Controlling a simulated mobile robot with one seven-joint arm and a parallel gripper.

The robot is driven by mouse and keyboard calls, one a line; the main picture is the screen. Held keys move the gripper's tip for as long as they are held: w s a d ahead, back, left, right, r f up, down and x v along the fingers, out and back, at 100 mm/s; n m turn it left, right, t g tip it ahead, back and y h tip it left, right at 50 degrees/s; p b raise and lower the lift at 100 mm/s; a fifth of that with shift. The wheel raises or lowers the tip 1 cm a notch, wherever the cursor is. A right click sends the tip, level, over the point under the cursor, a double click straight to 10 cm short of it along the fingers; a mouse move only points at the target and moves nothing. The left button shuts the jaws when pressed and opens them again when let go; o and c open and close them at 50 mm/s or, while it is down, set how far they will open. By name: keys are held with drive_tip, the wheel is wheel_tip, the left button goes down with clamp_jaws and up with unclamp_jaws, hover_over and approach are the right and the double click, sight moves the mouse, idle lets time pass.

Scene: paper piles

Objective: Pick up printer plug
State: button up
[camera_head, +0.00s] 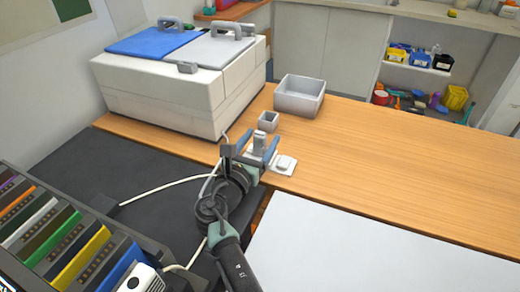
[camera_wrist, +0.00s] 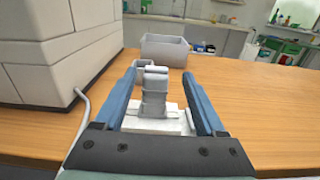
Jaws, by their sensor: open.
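A light grey plug (camera_head: 259,139), which looks like the printer plug, stands upright over a white base plate (camera_head: 284,164) on the wooden table. My gripper (camera_head: 254,148) is open, with its blue fingers on either side of the plug. In the wrist view the plug (camera_wrist: 155,92) stands between the two fingers (camera_wrist: 159,76), with visible gaps on both sides. The plug's lower end is partly hidden by the gripper in the head view.
A large white box-shaped machine (camera_head: 170,95) with blue and grey lids stands left of the plug. A small grey cup (camera_head: 268,122) and a larger grey bin (camera_head: 300,96) stand behind. White cable (camera_head: 160,187) runs near my arm. The table (camera_head: 400,160) is clear to the right.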

drive_tip(key=b+x, duration=0.2)
drive_tip(key=x, duration=0.1)
drive_tip(key=shift+w+a+f+b, duration=0.15)
drive_tip(key=shift+w+b, duration=0.05)
drive_tip(key=shift+b, duration=0.2)
drive_tip(key=shift+w+r+b, duration=0.2)
drive_tip(key=shift+w+b, duration=0.1)
drive_tip(key=shift+w, duration=0.15)
clamp_jaws()
